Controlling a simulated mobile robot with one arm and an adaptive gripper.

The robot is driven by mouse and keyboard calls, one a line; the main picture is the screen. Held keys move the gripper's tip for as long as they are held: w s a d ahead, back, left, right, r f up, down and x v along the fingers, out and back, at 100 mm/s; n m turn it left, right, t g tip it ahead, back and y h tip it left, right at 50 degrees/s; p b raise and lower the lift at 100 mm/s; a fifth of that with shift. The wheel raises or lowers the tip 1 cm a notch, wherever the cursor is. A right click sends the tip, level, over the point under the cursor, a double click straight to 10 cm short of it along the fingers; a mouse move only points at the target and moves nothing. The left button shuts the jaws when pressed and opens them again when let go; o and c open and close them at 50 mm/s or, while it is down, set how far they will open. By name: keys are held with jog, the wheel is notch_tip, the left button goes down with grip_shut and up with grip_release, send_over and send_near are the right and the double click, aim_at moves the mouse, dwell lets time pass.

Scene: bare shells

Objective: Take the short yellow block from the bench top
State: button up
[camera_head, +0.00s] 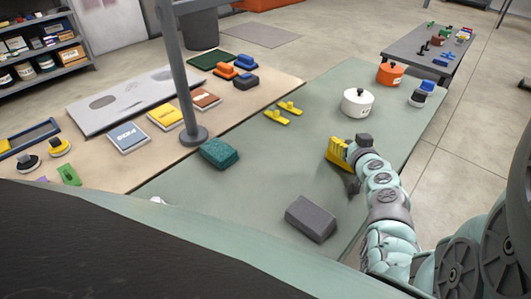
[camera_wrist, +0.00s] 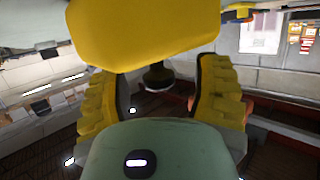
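Two small low yellow pieces with raised parts lie on the green-grey bench top (camera_head: 253,164), a nearer one (camera_head: 277,118) and a farther one (camera_head: 291,107). I cannot tell which is the short yellow block. My gripper (camera_head: 338,153), with yellow ridged fingers, is over the right part of the bench, to the right of and nearer than both pieces. In the wrist view its two fingers stand wide apart (camera_wrist: 158,100), with nothing seen gripped between them. A large smooth yellow shape (camera_wrist: 145,35) fills the top of that view; I cannot tell what it is.
A white lidded pot (camera_head: 357,103) and an orange pot (camera_head: 389,75) stand beyond my gripper. A dark grey block (camera_head: 311,218) lies nearer, and a teal block (camera_head: 219,153) lies left. A grey post (camera_head: 184,90) rises at the tan bench. The bench middle is clear.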

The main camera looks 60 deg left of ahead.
grip_shut()
dwell(0.3)
jog(key=shift+r, duration=0.15)
dwell(0.3)
